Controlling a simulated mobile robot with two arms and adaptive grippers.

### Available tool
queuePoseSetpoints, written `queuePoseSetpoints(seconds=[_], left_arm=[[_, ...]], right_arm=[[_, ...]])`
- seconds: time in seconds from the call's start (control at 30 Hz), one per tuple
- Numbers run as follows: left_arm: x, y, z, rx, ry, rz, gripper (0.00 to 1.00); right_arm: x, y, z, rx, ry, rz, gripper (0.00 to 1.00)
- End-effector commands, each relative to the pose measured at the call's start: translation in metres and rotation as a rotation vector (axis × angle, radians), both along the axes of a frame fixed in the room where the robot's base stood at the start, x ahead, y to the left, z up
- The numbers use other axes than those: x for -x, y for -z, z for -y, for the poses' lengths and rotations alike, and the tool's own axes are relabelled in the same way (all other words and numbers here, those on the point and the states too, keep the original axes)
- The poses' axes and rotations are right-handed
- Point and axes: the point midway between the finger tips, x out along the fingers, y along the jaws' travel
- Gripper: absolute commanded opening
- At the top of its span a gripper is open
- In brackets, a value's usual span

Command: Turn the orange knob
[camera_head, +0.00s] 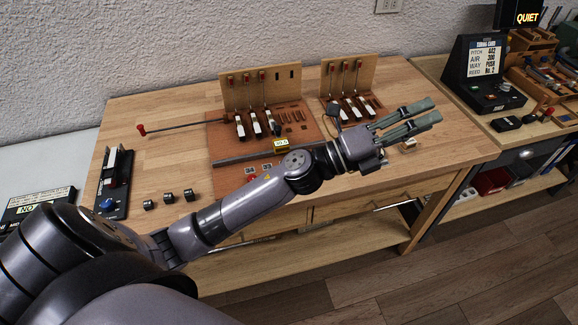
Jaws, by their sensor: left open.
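I cannot make out a clearly orange knob in the head view. A small red knob (141,129) sits at the left end of a thin dark rod on the wooden workbench. A blue knob (107,204) is on the black stand at the bench's left. My left gripper (432,110) is open and empty, its two grey-green fingers pointing right over the bench's right part. It is well away from both knobs. My left arm crosses the bench and hides part of its front. My right gripper is not in view.
Two upright boards with piano-action parts stand at the back (262,88) (347,75). Several small dark metal pieces (168,197) lie at the front left. A black console (480,75) with a screen stands on the right bench. The workbench's left middle (160,155) is mostly clear.

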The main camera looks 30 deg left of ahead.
Motion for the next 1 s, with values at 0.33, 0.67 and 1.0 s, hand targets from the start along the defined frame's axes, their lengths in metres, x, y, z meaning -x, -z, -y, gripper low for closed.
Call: queuePoseSetpoints(seconds=[0.33, 0.67, 1.0], left_arm=[[0.032, 0.064, 0.030, -0.995, 0.488, 0.573, 0.41], [0.009, 0.117, -0.156, -1.889, 0.942, 0.511, 0.41], [0.018, 0.093, -0.258, -2.155, 1.139, 0.266, 0.41]], right_arm=[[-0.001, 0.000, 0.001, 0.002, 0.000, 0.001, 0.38], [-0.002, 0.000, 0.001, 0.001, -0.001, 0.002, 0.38], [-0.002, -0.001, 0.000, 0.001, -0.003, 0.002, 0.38]])
